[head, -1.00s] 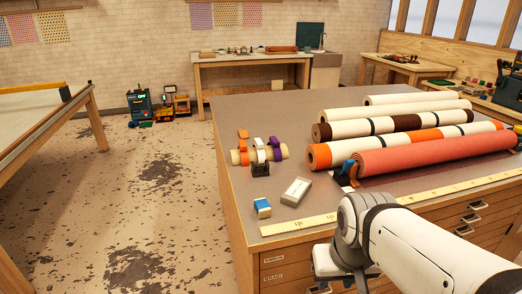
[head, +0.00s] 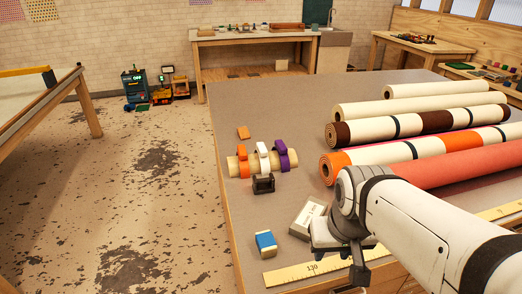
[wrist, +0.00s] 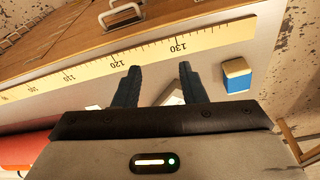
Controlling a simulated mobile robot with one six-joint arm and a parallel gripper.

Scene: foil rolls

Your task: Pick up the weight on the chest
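The chest (head: 225,112) has a grey-brown top and wooden drawer sides. I cannot tell for sure which object on it is the weight. A small blue and cream block (head: 265,244) lies near its front left corner; it also shows in the wrist view (wrist: 236,76), right of my gripper. A pale grey box (head: 306,219) lies beside it, partly hidden by my arm in the head view. A small black open block (head: 263,184) stands farther back. My gripper (wrist: 158,76) is open and empty; part of a pale object (wrist: 173,98) shows between its fingers.
Several long rolls (head: 400,130) lie on the chest's right side. A short cream roll with orange, white and purple bands (head: 240,163) lies behind the black block. A yellow ruler (head: 310,268) runs along the front edge.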

